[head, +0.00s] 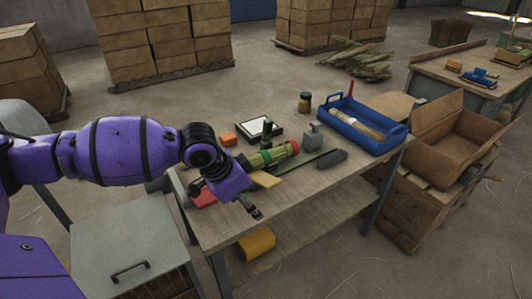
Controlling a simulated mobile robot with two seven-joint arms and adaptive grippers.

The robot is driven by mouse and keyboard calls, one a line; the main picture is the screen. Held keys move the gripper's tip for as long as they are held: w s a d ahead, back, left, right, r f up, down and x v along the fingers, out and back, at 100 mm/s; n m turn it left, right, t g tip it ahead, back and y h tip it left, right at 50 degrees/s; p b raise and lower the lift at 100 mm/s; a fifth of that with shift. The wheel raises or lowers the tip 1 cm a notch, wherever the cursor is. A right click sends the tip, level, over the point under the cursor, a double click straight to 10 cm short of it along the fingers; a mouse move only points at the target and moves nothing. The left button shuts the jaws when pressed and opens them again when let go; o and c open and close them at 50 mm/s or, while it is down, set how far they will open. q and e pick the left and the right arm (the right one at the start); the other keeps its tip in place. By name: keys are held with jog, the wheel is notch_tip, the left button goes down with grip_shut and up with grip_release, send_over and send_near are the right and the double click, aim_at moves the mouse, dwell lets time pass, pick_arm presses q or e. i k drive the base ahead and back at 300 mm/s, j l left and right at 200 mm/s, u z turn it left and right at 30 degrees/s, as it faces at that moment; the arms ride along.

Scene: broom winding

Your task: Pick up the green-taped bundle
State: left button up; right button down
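A green bundle (270,156) with a red end lies on the wooden worktable, pointing to the right. Its left end is close to my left gripper and partly hidden by it. I take it to be the green-taped bundle. My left gripper (226,199), on the purple arm, is low over the near left part of the table. Its dark fingers look spread apart, with nothing seen between them. I cannot tell whether it touches the bundle. My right gripper is not in view.
The worktable (310,185) also carries a blue tray (378,138), a jar (305,102), a grey block (331,159) and a red piece (203,198). An open cardboard box (455,140) stands at right. A grey cabinet (125,235) is at the near left.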

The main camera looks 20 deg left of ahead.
aim_at(260, 160)
jog(key=i+j, duration=0.25)
jog(key=i, duration=0.15)
jog(key=i+j, duration=0.25)
jog(key=i, duration=0.15)
